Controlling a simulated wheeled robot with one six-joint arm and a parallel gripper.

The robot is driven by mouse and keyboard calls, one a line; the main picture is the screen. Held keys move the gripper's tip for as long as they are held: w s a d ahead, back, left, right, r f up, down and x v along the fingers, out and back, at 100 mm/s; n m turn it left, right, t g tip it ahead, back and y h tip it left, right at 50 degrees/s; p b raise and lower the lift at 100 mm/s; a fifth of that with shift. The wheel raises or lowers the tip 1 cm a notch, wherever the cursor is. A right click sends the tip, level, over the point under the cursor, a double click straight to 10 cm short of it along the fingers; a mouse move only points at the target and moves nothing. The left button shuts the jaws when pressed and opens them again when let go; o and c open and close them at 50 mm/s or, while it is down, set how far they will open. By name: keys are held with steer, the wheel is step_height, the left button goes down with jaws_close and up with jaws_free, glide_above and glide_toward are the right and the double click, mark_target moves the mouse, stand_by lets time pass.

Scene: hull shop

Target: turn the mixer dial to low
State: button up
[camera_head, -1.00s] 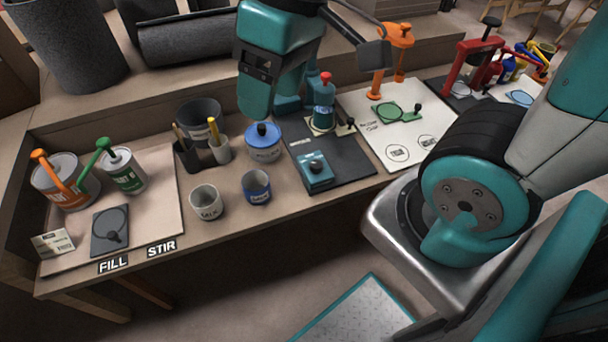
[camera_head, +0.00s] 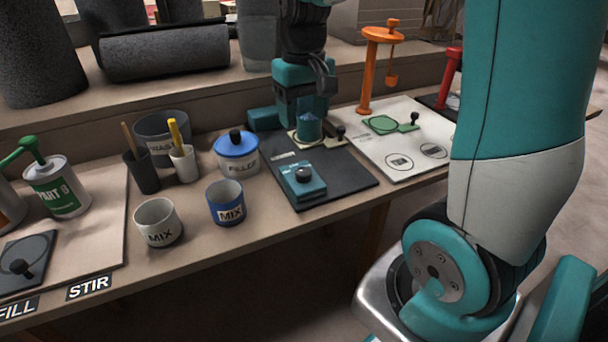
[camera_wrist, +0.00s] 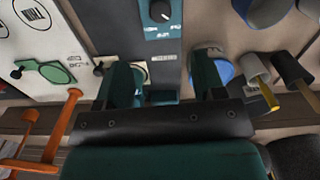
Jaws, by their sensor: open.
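The dial is a dark round knob (camera_head: 303,174) on a small teal box (camera_head: 306,189) on the front of a black mat. In the wrist view the knob (camera_wrist: 161,10) is at the top edge, with pale lettering around it too small to read. My gripper (camera_head: 305,107) points down behind the dial, above the back of the mat, and hides most of the teal mixer. In the wrist view its two fingers (camera_wrist: 163,78) are apart with nothing held between them. The knob lies beyond the fingertips, apart from them.
A blue-lidded filler pot (camera_head: 238,158), a blue MIX cup (camera_head: 226,203) and a white MIX cup (camera_head: 158,222) stand left of the mat. An orange stand (camera_head: 366,75) rises from the white board (camera_head: 405,165) at right. The mat around the dial box is clear.

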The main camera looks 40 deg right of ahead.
mark_target(304, 171)
step_height(304, 171, down, 13)
steer(key=b, duration=0.4)
steer(key=shift+f, duration=0.15)
steer(key=c, duration=0.9)
